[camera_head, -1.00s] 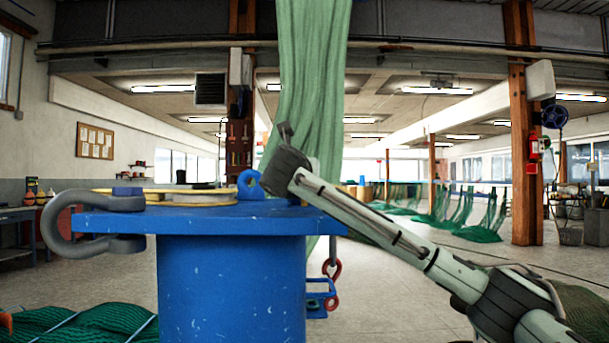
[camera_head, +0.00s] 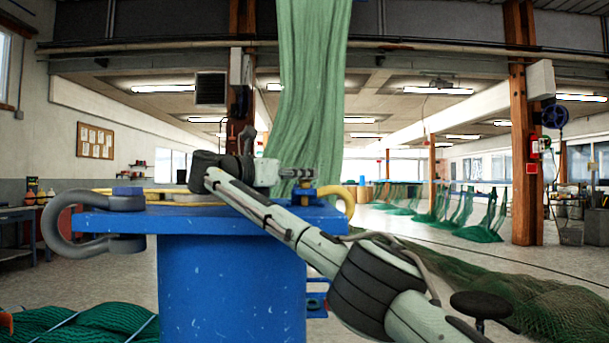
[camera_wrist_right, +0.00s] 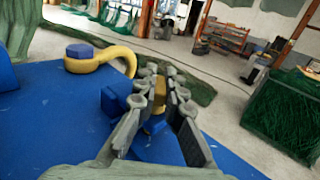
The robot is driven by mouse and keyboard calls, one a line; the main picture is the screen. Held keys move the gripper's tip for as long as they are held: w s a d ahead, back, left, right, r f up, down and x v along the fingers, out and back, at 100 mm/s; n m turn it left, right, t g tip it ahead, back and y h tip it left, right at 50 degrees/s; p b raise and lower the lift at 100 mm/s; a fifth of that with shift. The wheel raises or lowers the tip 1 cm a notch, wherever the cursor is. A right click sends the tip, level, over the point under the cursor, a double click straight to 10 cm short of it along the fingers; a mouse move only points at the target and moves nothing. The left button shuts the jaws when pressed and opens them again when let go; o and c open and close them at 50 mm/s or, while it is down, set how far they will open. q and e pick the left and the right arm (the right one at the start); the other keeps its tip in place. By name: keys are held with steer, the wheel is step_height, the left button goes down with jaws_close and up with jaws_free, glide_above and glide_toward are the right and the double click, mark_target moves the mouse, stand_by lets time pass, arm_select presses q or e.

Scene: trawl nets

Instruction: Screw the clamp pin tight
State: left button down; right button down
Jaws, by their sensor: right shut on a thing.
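My right gripper (camera_head: 303,174) reaches over the blue stand top (camera_head: 180,220) and points to the right in the head view. In the right wrist view its two grey fingers (camera_wrist_right: 160,92) are shut on a small yellow-brown piece, which looks like the clamp pin (camera_wrist_right: 160,92). A blue block (camera_wrist_right: 115,101), apparently part of the clamp, sits just beside and below the fingers. The fingers hide most of the pin and its thread, so I cannot tell how far it is screwed in. My left gripper is not in view.
A large grey shackle (camera_head: 62,222) hangs over the left edge of the stand. A yellow hook (camera_wrist_right: 92,64) with a blue cap lies near my fingers. Green netting (camera_head: 312,90) hangs behind. Nets also lie on the floor (camera_head: 80,325).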

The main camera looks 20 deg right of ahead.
steer(key=shift+g, duration=0.3)
stand_by(0.4)
steer(key=c, duration=1.6)
jaws_free()
steer(key=shift+d, duration=0.1)
steer(key=v, duration=1.2)
